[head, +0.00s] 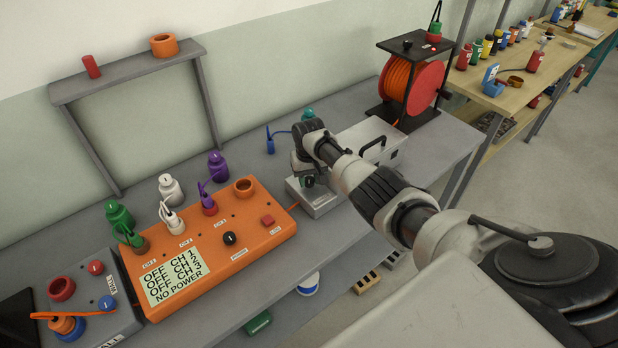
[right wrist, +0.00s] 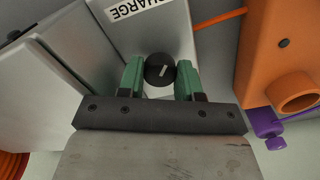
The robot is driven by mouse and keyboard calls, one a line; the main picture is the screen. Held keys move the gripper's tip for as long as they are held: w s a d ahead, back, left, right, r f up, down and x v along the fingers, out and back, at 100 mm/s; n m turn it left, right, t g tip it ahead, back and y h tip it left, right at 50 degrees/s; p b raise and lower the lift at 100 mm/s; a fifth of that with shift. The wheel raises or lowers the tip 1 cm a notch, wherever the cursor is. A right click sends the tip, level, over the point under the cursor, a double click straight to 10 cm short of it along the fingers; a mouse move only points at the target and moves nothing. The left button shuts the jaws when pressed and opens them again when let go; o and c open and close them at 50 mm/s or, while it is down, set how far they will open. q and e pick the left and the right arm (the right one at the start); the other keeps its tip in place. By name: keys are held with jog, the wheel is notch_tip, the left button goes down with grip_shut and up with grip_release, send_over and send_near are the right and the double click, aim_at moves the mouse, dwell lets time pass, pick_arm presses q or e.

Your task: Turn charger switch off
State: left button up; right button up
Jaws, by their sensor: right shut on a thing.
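The charger is a light grey box (head: 322,205) on the bench, to the right of the orange unit. My right gripper (head: 307,182) is over the charger. In the right wrist view its green fingers (right wrist: 159,76) sit on both sides of the knob and are shut on it. In the head view the knob is hidden by the gripper. My left gripper is not in view.
The orange unit (head: 262,237) stands left of the charger; its display reads "NO POWER". A larger grey case (head: 350,138) with a black handle stands just behind and right. A red and orange cable reel (head: 427,88) is at the bench's far right. The bench front is clear.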

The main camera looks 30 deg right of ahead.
jog(key=n, duration=0.3)
jog(key=shift+n, duration=0.4)
jog(key=shift+d+n, duration=0.1)
jog(key=shift+n, duration=1.8)
jog(key=shift+r, duration=0.1)
jog(key=o, duration=0.9)
